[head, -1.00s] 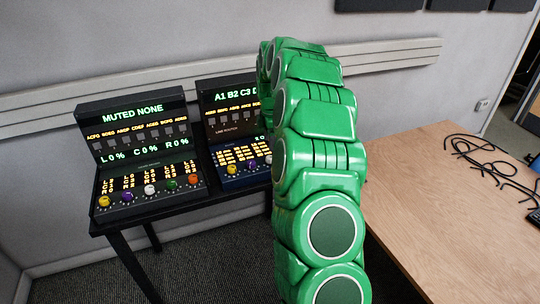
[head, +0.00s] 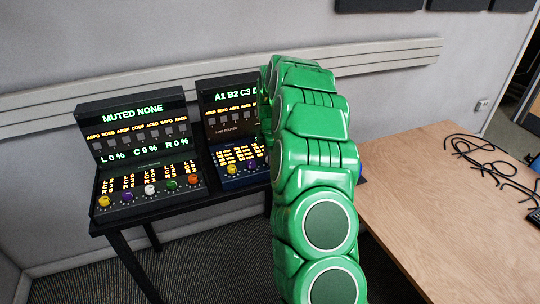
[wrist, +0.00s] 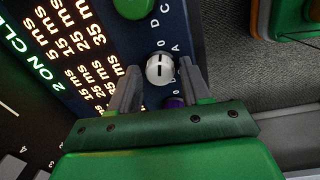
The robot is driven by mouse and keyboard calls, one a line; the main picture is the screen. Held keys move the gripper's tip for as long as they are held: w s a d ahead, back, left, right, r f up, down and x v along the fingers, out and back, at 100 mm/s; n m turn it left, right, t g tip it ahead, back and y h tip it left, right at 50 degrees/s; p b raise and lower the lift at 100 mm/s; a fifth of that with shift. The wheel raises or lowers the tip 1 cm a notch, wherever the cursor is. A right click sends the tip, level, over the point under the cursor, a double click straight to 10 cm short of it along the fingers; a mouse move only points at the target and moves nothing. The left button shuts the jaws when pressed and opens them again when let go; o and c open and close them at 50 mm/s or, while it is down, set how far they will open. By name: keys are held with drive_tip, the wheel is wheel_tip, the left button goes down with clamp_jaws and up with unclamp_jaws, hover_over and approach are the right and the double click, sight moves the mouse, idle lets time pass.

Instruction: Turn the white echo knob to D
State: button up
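A white knob (wrist: 160,68) with a short dark pointer mark sits on a dark blue panel in the wrist view. Letters including D, C and A run beside it. My gripper (wrist: 160,73) is open, with one finger on each side of the white knob and narrow gaps visible. Whether a finger touches it lower down, I cannot tell. In the head view the blue console (head: 233,180) is partly behind my green arm, which hides my gripper and this white knob.
A green knob (wrist: 133,7) and a purple knob (wrist: 174,102) flank the white one. A black console (head: 152,210) with its own white knob (head: 150,190) stands left on the dark table. A wooden desk (head: 430,200) with black cables (head: 478,150) is at right.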

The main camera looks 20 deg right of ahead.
drive_tip(key=c, duration=0.8)
drive_tip(key=shift+o, duration=0.2)
